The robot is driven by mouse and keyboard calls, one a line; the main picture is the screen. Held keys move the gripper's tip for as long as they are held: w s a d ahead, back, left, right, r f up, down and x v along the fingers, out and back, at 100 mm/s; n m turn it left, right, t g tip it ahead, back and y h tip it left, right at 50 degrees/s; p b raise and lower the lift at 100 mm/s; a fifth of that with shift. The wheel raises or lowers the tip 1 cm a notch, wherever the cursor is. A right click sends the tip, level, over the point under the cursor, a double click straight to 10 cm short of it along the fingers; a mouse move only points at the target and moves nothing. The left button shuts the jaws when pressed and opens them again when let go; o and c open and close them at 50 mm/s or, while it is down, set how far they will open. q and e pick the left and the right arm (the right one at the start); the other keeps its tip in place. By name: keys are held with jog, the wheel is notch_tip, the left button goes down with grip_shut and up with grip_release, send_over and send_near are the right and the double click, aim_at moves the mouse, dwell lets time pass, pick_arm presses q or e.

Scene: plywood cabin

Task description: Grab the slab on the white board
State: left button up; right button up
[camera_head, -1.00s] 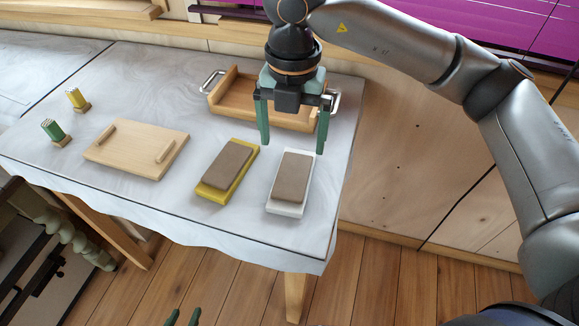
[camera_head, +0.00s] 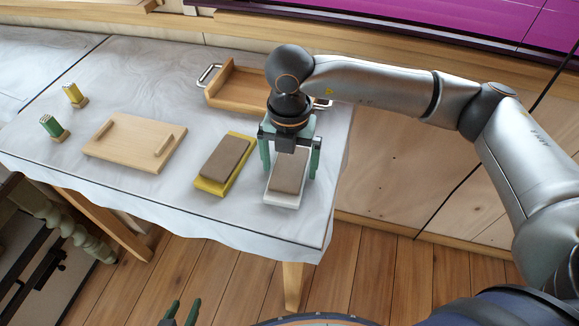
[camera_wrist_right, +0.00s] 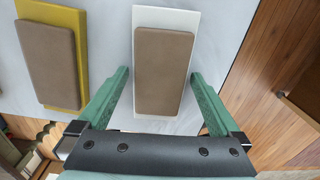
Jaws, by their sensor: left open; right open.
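The brown slab (camera_head: 289,172) lies on the white board (camera_head: 283,200) near the table's right end. In the right wrist view the slab (camera_wrist_right: 163,75) lies on the white board (camera_wrist_right: 165,18), between the fingers. My right gripper (camera_head: 289,172) is open, with its green fingers on either side of the slab, apart from it in the wrist view (camera_wrist_right: 160,90). The height of the fingertips over the table is hard to tell. My left gripper (camera_head: 182,314) is open at the bottom edge of the head view, below the table, with only its fingertips showing.
A second brown slab (camera_head: 223,159) lies on a yellow board (camera_head: 207,186) just left of the white board. A wooden tray with metal handles (camera_head: 233,88) stands behind. A light wooden board with two bars (camera_head: 135,142) and two small bundles on blocks are further left.

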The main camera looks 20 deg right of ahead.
jog(key=shift+r, duration=0.1)
jog(key=c, duration=1.5)
jog(key=shift+r, duration=0.1)
